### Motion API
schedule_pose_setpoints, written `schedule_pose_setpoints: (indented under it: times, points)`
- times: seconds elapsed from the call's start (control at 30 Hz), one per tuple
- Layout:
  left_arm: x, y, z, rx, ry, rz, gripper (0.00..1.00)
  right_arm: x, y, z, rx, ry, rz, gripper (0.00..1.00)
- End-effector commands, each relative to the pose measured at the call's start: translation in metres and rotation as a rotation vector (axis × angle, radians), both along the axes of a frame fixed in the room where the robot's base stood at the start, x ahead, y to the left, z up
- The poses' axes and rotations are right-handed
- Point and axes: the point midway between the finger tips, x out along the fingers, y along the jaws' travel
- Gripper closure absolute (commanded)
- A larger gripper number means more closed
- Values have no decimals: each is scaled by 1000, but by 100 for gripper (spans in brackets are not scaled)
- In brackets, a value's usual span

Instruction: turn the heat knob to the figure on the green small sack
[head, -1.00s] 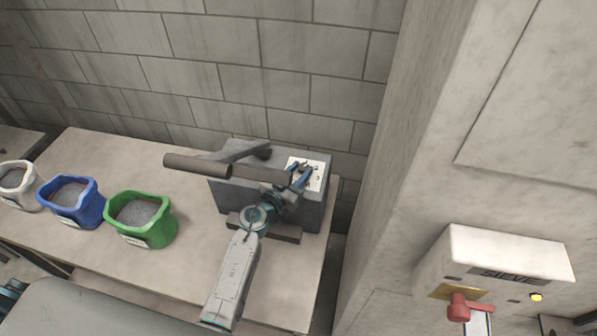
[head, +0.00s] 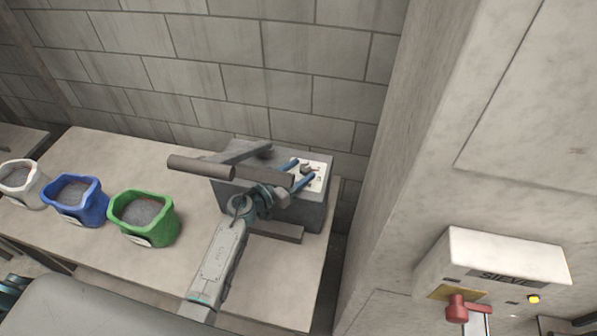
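The green small sack (head: 143,220) stands open on the table, filled with grey grains. A white label is on its front, too small to read. A grey box (head: 315,215) at the table's right end carries a white dial plate (head: 319,172) with figures I cannot read. The heat knob (head: 306,169), small and dark reddish, shows on the plate. My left gripper (head: 299,172) is at the plate, its two blue fingers apart, one on each side of the knob. Whether they touch it I cannot tell. My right gripper is not in view.
A blue sack (head: 76,203) and a white sack (head: 20,184) stand left of the green one. A dark roller (head: 201,166) juts from the grey box. A SIEVE switch box (head: 497,262) with a red handle (head: 464,309) is on the right wall. The table front is bare.

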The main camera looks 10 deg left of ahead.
Motion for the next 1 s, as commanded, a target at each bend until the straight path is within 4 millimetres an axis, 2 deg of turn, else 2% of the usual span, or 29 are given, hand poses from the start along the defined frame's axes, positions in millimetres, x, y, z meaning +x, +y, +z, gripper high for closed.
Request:
schedule_pose_setpoints:
  times: [0.17,0.27,0.5,0.7,1.0]
  points:
    - [-3,2,-1,1,0,1,48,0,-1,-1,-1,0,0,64]
    - [-13,9,-2,3,1,1,48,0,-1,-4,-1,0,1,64]
    - [-53,37,-4,4,1,0,48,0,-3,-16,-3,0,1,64]
    - [-79,55,-3,4,0,0,48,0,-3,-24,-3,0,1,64]
    - [-89,62,0,0,0,0,48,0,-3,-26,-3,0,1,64]
